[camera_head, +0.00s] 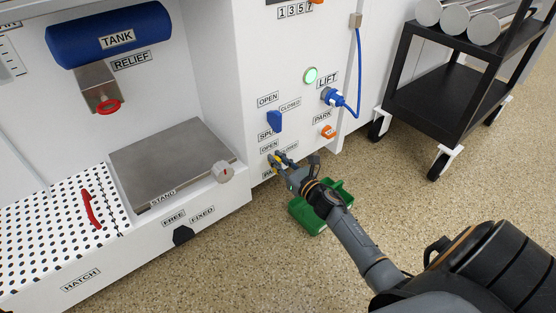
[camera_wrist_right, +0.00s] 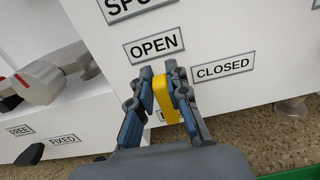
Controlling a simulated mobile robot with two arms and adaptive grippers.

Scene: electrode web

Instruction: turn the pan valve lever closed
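The yellow pan valve lever (camera_wrist_right: 164,99) is on the white panel, just below and between the OPEN and CLOSED labels. It stands roughly upright in the right wrist view. My right gripper (camera_wrist_right: 162,84) has one finger on each side of the lever, and both fingers appear to touch it. In the head view my right gripper (camera_head: 277,161) reaches the panel's lower part and hides most of the lever. The label below the lever is mostly covered by the fingers. My left gripper is out of view.
A blue lever (camera_head: 274,121) sits just above on the same panel. An orange PARK knob (camera_head: 328,132) and a blue LIFT plug (camera_head: 333,97) are to the right. A green bin (camera_head: 311,217) stands on the floor under my right arm. A black cart (camera_head: 437,95) stands at the right.

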